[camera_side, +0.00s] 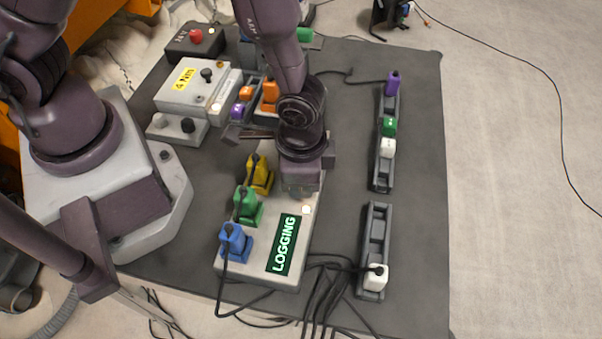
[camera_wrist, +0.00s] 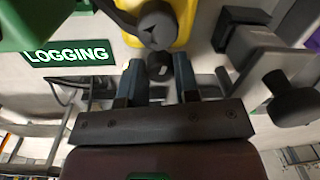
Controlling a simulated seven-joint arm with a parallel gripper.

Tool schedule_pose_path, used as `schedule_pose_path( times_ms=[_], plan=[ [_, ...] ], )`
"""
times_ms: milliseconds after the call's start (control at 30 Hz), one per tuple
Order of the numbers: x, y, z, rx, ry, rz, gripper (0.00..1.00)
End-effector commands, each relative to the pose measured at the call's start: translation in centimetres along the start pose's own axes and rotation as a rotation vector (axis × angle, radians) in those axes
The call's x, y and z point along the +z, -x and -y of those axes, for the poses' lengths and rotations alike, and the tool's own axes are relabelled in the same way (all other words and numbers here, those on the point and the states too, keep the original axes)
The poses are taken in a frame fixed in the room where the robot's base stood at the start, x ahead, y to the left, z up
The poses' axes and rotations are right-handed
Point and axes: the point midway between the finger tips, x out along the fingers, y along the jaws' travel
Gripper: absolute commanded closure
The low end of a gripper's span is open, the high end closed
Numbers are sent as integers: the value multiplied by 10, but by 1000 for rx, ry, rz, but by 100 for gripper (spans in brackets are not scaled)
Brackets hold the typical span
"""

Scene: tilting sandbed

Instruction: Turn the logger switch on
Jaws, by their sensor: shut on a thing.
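The logger (camera_side: 265,222) is a pale box on the dark mat, with a lit green display reading LOGGING (camera_side: 282,246). A lamp (camera_side: 306,209) glows beside the display. My gripper (camera_side: 301,188) is down over the far end of the box and hides the switch in the side view. In the wrist view, the fingers of my gripper (camera_wrist: 158,82) are closed around a small dark switch knob (camera_wrist: 158,67). The LOGGING display also shows there at the left (camera_wrist: 80,53). The knob's exact position is hard to tell.
Yellow (camera_side: 259,174), green (camera_side: 249,207) and blue (camera_side: 235,242) plugs with cables stand along the logger's left side. Two grey socket strips (camera_side: 374,225) lie to the right. A box marked 4 Nm (camera_side: 190,95) stands behind.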

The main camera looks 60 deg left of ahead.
Motion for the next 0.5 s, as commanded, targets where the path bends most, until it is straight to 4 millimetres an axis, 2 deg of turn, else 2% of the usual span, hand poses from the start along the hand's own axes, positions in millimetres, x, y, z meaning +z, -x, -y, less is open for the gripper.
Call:
schedule_pose_path(
  times_ms=[200,500],
  plan=[
    [0,1,0,0,-146,-7,94],
    [0,1,0,0,-255,-11,94]
  ],
)
